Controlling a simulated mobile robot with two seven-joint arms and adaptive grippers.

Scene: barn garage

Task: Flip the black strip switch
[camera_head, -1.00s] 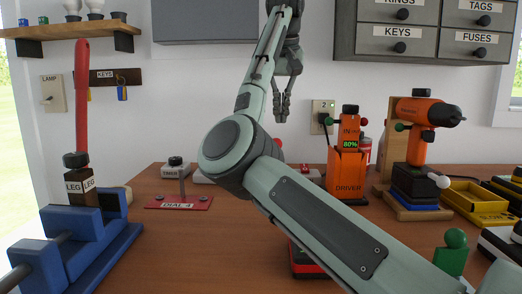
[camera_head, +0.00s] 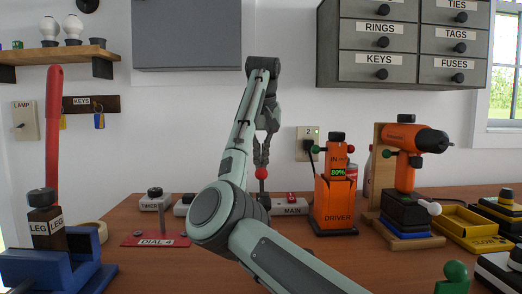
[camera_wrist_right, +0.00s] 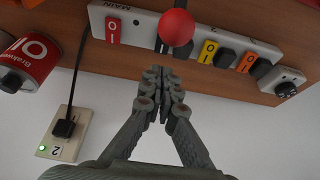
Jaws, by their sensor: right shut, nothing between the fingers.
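The white power strip (camera_head: 291,207) marked MAIN stands at the back of the bench, partly behind my right arm. In the wrist view the strip (camera_wrist_right: 131,17) carries a red switch (camera_wrist_right: 113,31), a yellow switch (camera_wrist_right: 208,51) and an orange switch (camera_wrist_right: 247,62). A dark piece (camera_wrist_right: 161,46) shows between red and yellow, mostly hidden by a red ball (camera_wrist_right: 176,27); I cannot tell if it is the black switch. My right gripper (camera_head: 261,163) is shut and empty, pointing down near the red ball (camera_head: 261,173). In the wrist view its fingertips (camera_wrist_right: 164,92) are apart from the strip. My left gripper is out of view.
An orange driver dock (camera_head: 335,205) and an orange drill (camera_head: 405,137) stand to the right. A plugged-in outlet (camera_head: 308,143) is on the wall. A red dial plate (camera_head: 156,239) and a blue vise (camera_head: 60,268) are to the left. Drawers (camera_head: 400,40) hang above.

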